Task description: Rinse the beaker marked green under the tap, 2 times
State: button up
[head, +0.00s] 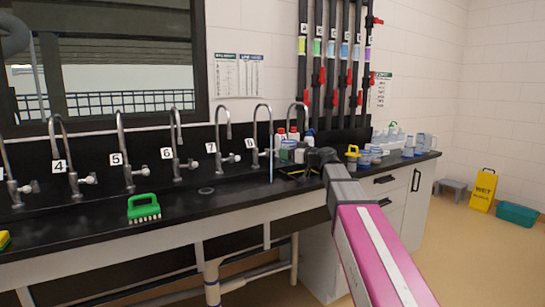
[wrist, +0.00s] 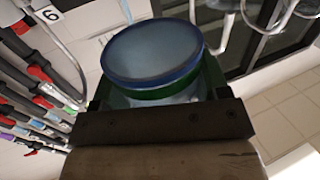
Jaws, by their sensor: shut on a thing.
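My gripper (wrist: 165,118) is shut on a beaker (wrist: 152,52) with a blue rim and a green band, seen large in the wrist view. The beaker's mouth faces the camera, and its inside looks greyish; I cannot tell whether it holds water. In the head view my gripper (head: 322,155) is over the counter at the right end of the tap row, and the beaker is hard to make out there. The tap (head: 262,108) by the label 8 stands just left of my gripper. A thin blue stream (head: 270,168) hangs under its spout.
More numbered taps line the black counter (head: 230,192) to the left. A green brush (head: 144,207) lies near its front edge. Bottles (head: 300,152) stand behind my gripper, and several blue-marked vessels (head: 408,146) stand to the right. Red-handled pipes (head: 338,75) rise along the wall.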

jog(key=shift+s+d+r, duration=0.2)
jog(key=shift+s+d, duration=0.05)
jog(key=shift+s, duration=0.15)
